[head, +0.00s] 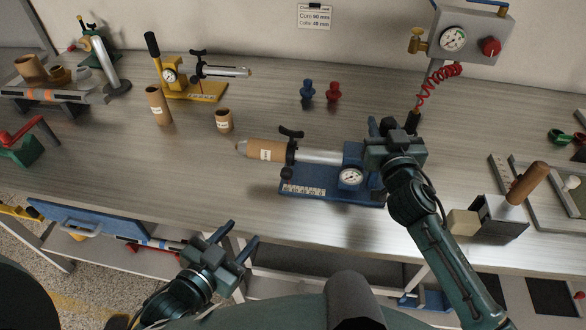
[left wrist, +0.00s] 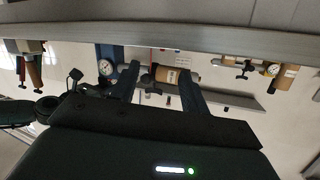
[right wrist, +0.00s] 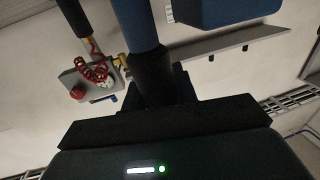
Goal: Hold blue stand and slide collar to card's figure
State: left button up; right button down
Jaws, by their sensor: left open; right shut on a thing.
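The blue stand (head: 332,192) is on the bench with a dial, a scale strip along its front and a silver rod pointing left. A cardboard core (head: 264,150) with a white label is on the rod. The black collar (head: 291,150) with a knob sits around the rod at the core's right end. The card (head: 316,16) on the wall reads Core 90 mm, Collar 40 mm. My right gripper (head: 384,130) is shut on the stand's right end; its wrist view shows a blue cylindrical part (right wrist: 133,22) between the fingers. My left gripper (head: 236,238) is open and empty before the bench's front edge.
A yellow stand (head: 205,92) and two loose cardboard cores (head: 157,106) (head: 223,121) are at the back left. Blue and red pegs (head: 307,92) (head: 333,92) stand behind the blue stand. A gauge box (head: 466,38) with a red coiled hose is back right. A wooden-handled block (head: 503,212) stands at right.

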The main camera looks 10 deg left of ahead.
aim_at(290, 160)
pick_arm(q)
jog(key=w+r+m+h, duration=0.1)
jog(key=m, duration=0.3)
jog(key=w+r+m+h, duration=0.2)
jog(key=m, duration=0.3)
jog(key=w+r+m+h, duration=0.2)
jog(key=m, duration=0.3)
jog(key=shift+w+d+r+t, duration=0.15)
jog(key=shift+w+t, duration=0.1)
jog(key=shift+t, duration=0.05)
jog(key=m, duration=0.1)
jog(key=m+h, duration=0.1)
jog(key=m, duration=0.1)
jog(key=shift+w+d+r+g, duration=0.1)
jog(key=shift+w+r+g, duration=0.2)
jog(key=shift+g, duration=0.1)
jog(key=m, duration=0.2)
jog(key=m+g+h, duration=0.1)
jog(key=m, duration=0.3)
jog(key=shift+w+g+h, duration=0.3)
jog(key=shift+w+g, duration=0.1)
jog(key=shift+w+d+m, duration=0.3)
jog(key=shift+w+d, duration=0.05)
jog(key=shift+w, duration=0.1)
jog(key=x, duration=1)
jog(key=shift+w+d+f, duration=0.15)
jog(key=shift+w+d, duration=0.05)
jog(key=shift+d, duration=0.2)
jog(key=shift+c, duration=0.6)
grip_shut()
